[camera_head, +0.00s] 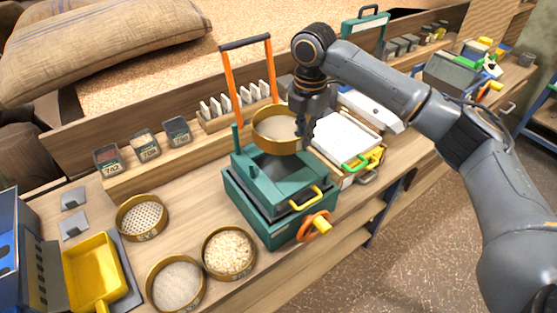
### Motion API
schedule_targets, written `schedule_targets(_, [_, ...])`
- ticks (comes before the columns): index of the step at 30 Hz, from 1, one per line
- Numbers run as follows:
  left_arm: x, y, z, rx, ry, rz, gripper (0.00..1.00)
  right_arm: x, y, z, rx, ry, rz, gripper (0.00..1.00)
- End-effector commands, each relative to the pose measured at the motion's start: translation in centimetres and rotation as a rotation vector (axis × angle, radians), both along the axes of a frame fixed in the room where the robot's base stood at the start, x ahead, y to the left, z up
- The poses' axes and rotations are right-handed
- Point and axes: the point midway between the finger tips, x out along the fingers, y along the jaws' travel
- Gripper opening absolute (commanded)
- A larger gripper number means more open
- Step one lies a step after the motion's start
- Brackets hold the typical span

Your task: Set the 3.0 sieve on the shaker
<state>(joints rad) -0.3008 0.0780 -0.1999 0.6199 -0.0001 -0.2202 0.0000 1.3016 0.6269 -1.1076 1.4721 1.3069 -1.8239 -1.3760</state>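My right gripper (306,130) points down at the right rim of a round brass sieve (268,136) with a fine pale mesh. It appears shut on that rim. The sieve is over the back part of the green shaker (262,200), which has a dark opening, a yellow handle and an orange crank wheel. I cannot tell whether the sieve touches the shaker. Three more brass sieves are on the bench: a coarse-holed one (142,217), one holding pale grains (229,252) and a fine one (176,285). Their size marks are too small to read. My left gripper is out of view.
An orange-posted frame (231,88) rises behind the shaker near a rack of white pieces. Small labelled boxes (144,143) line the back ledge. A yellow scoop (95,272) lies at front left. A white tray (340,135) sits right of the shaker.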

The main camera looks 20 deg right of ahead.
Motion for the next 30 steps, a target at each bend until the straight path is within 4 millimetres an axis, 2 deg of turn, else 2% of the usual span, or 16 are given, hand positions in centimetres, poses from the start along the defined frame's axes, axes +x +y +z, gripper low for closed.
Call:
schedule_targets(3, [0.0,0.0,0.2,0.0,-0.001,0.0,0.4,0.7,-0.1,0.5,0.002,0.002,0.104,0.0])
schedule_targets(8, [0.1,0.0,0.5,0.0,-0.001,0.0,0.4,1.0,-0.2,0.1,0.001,0.007,0.172,0.0])
schedule_targets(15, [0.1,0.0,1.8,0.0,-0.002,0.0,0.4,1.0,-0.2,-4.0,0.002,0.008,0.181,0.0])
schedule_targets(27, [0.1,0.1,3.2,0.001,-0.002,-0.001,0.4,1.0,-0.2,-8.8,0.0,0.006,0.178,0.0])
schedule_targets(30, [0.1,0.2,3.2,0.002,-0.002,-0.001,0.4,1.0,-0.2,-9.4,0.001,0.004,0.179,0.0])
